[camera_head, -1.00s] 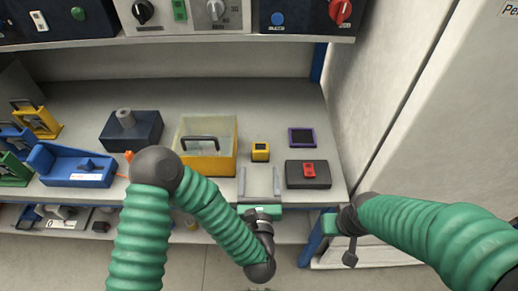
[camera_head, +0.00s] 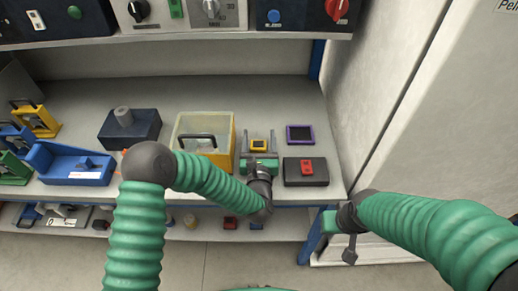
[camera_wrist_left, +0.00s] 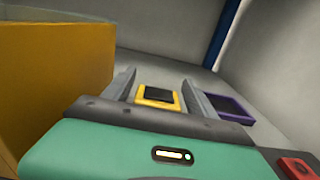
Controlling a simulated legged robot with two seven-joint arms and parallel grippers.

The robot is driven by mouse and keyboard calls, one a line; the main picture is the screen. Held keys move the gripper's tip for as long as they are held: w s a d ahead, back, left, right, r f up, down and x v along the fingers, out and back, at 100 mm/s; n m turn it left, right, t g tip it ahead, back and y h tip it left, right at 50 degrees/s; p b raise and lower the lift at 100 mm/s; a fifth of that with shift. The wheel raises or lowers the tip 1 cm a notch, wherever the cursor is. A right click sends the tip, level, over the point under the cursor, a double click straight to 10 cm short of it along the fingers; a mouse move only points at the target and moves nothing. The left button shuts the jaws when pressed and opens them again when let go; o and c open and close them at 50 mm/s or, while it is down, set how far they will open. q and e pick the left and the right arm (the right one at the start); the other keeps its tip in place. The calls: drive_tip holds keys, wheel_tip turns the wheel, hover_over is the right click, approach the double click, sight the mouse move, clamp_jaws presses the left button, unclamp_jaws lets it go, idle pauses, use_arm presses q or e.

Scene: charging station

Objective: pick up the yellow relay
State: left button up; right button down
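The yellow relay (camera_head: 259,146), a small block with a dark top, lies on the shelf right of the yellow bin. It also shows in the left wrist view (camera_wrist_left: 158,97). My left gripper (camera_head: 260,134) is open, with one finger on each side of the relay. In the left wrist view, gaps show between the relay and both fingers (camera_wrist_left: 158,78). My right gripper (camera_head: 330,221) is at the shelf's front right corner, away from the relay; its fingers cannot be made out.
The yellow bin (camera_head: 228,161) stands close on the left of my left gripper. A purple-framed block (camera_head: 289,134) and a dark box with a red part (camera_head: 291,177) are close on the right. A dark box (camera_head: 145,131) and a blue tray (camera_head: 50,160) stand farther left. The back shelf is clear.

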use_arm(q)
drive_tip(key=shift+a, duration=0.15)
drive_tip(key=c, duration=1.3)
